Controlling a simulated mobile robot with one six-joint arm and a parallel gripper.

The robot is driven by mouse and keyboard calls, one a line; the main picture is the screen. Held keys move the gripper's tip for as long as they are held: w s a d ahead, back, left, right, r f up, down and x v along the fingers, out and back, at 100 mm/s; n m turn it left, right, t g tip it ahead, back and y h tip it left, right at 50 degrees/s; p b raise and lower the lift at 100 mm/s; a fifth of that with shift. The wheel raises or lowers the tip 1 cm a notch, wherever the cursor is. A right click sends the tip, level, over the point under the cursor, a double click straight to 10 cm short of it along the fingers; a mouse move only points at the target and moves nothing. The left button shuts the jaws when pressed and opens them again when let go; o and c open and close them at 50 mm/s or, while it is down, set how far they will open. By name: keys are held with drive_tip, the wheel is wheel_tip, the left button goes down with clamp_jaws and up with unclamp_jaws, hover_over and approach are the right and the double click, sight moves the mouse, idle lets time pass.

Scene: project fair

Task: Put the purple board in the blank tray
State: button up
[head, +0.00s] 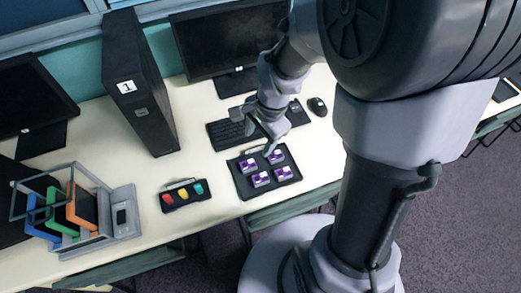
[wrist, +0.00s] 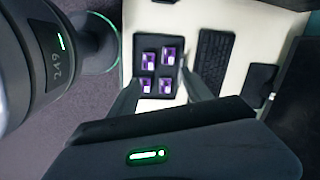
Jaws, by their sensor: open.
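Several small purple boards (head: 261,179) with pale parts on them lie in a black tray (head: 244,190) on the desk. They also show in the wrist view (wrist: 148,58), in two rows in the tray (wrist: 157,43). My gripper (head: 270,145) is open above the tray's far edge in the head view and holds nothing. In the wrist view its two fingers (wrist: 160,78) stand apart, one on each side of the tray. A tray marked as blank cannot be made out in either view.
A smaller dark tray (head: 186,206) with red, yellow and teal pieces lies to the left. A grey rack (head: 92,241) holds blue, green and orange pieces. A black tower (head: 140,95), a monitor (head: 225,40), a keyboard (head: 228,132) and a mouse (head: 317,106) stand behind.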

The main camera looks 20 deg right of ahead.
drive_tip(key=s+a+r+n+t, duration=0.2)
drive_tip(key=s+r+n, duration=0.3)
drive_tip(key=r, duration=0.3)
drive_tip(key=s+a+r+n+t, duration=0.2)
drive_tip(key=s+a+r+n, duration=0.1)
drive_tip(key=s+r, duration=0.5)
drive_tip(key=shift+r+n+y, duration=0.3)
drive_tip(key=shift+r+n, duration=0.4)
drive_tip(key=shift+n, duration=0.2)
drive_tip(key=shift+f+b, duration=0.65)
